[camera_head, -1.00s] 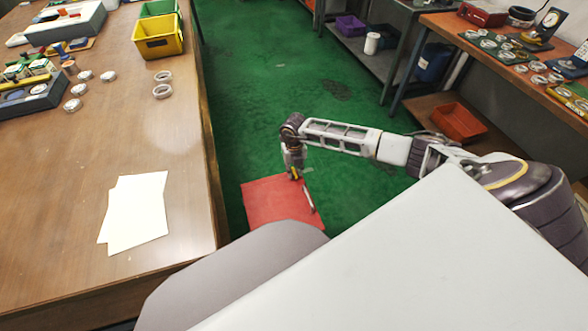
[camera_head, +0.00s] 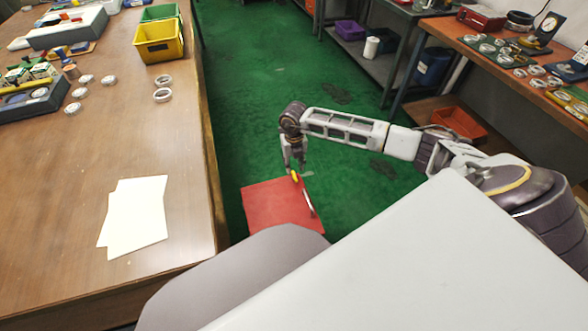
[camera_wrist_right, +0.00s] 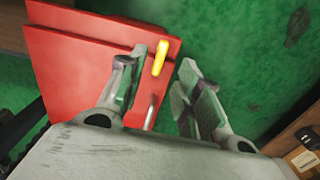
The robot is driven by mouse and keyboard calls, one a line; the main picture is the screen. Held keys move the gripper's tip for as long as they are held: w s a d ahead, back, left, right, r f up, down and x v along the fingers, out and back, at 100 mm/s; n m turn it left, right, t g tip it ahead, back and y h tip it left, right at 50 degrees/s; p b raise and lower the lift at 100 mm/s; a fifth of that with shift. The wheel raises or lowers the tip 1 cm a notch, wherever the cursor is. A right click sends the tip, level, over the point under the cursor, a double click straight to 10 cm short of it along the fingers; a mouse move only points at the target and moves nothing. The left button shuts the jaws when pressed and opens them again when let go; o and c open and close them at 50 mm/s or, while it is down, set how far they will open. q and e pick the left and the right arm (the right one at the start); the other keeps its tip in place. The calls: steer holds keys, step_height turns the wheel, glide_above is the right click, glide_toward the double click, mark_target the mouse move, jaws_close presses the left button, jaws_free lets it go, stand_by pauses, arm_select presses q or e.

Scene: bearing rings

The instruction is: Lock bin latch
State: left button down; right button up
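A red bin (camera_head: 272,208) with a flat red top stands low over the green floor, right of the wooden table. It fills the upper left of the right wrist view (camera_wrist_right: 75,85). A latch with a yellow grip (camera_head: 295,176) and a thin metal rod lies along its right edge. The yellow grip (camera_wrist_right: 160,58) is upright in the wrist view, near the tips of my right gripper. My right gripper (camera_head: 295,162) is open, its two fingers apart on either side of the yellow grip; I cannot tell whether either touches it. My left gripper is not in view.
The wooden table (camera_head: 60,215) on the left bears white sheets (camera_head: 136,215), bearing rings and a yellow bin (camera_head: 158,42). A workbench (camera_head: 500,55) with rings is at the right. An orange bin (camera_head: 460,124) sits under it.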

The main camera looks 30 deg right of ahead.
mark_target(294, 175)
steer(key=shift+r, duration=2.95)
